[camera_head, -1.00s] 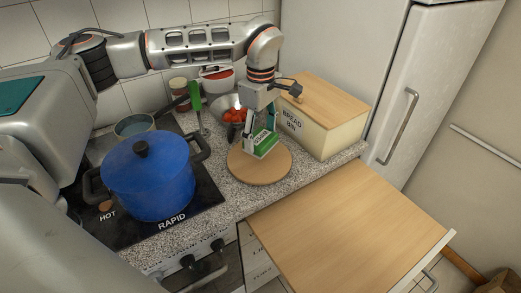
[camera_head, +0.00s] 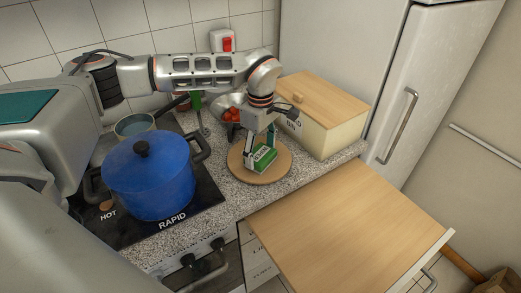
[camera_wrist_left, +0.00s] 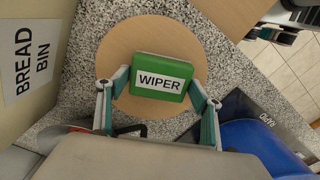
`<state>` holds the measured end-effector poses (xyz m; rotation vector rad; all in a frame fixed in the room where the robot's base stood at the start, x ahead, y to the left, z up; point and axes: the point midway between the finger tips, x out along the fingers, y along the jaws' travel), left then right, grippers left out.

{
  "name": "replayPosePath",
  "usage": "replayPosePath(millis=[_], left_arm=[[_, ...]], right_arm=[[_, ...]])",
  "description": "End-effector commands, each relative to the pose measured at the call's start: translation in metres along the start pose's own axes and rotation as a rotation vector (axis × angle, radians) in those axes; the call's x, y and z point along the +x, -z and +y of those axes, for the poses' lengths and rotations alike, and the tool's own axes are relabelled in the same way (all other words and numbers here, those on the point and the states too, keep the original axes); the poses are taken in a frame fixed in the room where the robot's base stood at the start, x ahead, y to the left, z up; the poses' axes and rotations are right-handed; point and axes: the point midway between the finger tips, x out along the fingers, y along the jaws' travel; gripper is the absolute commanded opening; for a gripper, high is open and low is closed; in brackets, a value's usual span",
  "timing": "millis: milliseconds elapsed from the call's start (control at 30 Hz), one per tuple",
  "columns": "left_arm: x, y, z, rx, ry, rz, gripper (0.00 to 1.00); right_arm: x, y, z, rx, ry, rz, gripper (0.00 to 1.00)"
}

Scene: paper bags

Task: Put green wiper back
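The green wiper (camera_head: 263,158), a box-like block with a white label, is low over the round wooden board (camera_head: 240,172). I cannot tell whether it touches the board. My left gripper (camera_head: 259,147) comes down over the wiper with a finger on each side. In the left wrist view, the wiper (camera_wrist_left: 163,66) shows its "WIPER" label between the fingertips (camera_wrist_left: 158,79), which appear to be against its sides. The board (camera_wrist_left: 118,44) spreads beneath it. My right gripper is not seen.
The bread bin (camera_head: 335,130) stands close on the right of the board. A blue pot (camera_head: 150,182) sits on the hob at left. Tomatoes (camera_head: 231,114) lie in a bowl behind. The wooden surface (camera_head: 350,225) in front is clear.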

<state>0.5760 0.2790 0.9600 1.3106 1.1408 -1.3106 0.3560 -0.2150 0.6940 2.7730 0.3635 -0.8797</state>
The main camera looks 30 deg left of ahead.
Motion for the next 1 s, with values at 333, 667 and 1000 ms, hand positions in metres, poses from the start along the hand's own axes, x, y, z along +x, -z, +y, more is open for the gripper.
replayPosePath(millis=[333, 667, 1000], left_arm=[[-0.001, 0.000, 0.000, 0.000, 0.000, 0.000, 0.79], [-0.039, 0.000, 0.002, 0.001, -0.007, 0.000, 0.79], [-0.104, 0.000, 0.001, 0.001, -0.004, 0.001, 0.79]], right_arm=[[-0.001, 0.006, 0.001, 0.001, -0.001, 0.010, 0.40], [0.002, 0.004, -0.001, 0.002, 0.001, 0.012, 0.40], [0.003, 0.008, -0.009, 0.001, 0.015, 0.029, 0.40]])
